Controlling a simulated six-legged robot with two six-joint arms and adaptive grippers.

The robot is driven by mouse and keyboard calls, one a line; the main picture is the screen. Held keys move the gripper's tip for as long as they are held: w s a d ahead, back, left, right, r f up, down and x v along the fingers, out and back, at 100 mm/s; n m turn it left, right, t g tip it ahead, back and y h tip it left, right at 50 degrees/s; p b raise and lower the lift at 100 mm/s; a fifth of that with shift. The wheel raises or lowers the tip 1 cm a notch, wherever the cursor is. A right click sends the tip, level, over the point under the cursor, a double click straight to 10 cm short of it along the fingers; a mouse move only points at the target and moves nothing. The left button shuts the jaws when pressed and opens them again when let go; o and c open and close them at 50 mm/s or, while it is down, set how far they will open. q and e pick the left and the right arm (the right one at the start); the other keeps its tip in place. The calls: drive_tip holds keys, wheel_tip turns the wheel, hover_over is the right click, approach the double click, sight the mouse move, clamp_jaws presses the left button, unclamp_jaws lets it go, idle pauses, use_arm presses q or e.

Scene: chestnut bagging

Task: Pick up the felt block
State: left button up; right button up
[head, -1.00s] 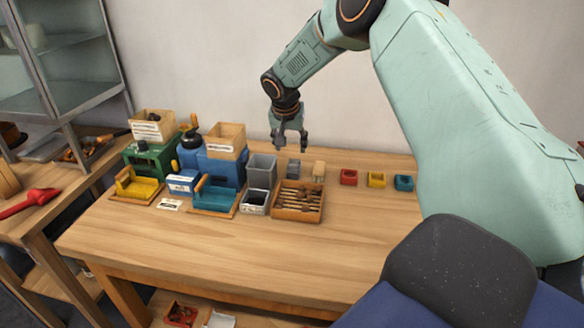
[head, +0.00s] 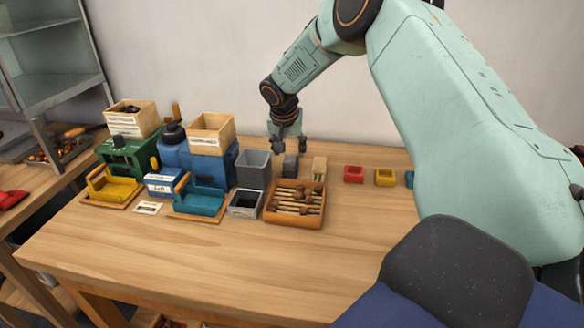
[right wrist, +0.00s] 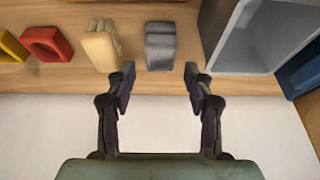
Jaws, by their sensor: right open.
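The felt block looks to be the small grey block (head: 290,166) standing on the workbench between the grey bin and a pale wooden brush-like block. It also shows in the right wrist view (right wrist: 160,46), just beyond the fingertips and between their lines. My right gripper (head: 289,147) is open and empty, with its fingers pointing down just above the grey block. In the right wrist view the two fingers (right wrist: 159,76) are spread apart, with the block not between them. My left gripper is not in view.
The pale block (head: 318,168) stands close on the right, the tall grey bin (head: 253,168) close on the left. A wooden tray (head: 294,219) of tools lies in front. Red (head: 354,174) and yellow (head: 385,178) small holders sit further right. The bench front is clear.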

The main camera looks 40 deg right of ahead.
sight(290, 161)
drive_tip(key=x, duration=0.6)
drive_tip(key=shift+s+d+f+b, duration=0.1)
drive_tip(key=shift+s+f+b, duration=0.05)
drive_tip(key=shift+b, duration=0.15)
drive_tip(key=shift+w+f, duration=0.15)
drive_tip(key=shift+w, duration=0.15)
drive_tip(key=shift+s, duration=0.2)
drive_tip(key=c, duration=0.5)
drive_tip(key=shift+w, duration=0.15)
drive_tip(key=c, duration=0.5)
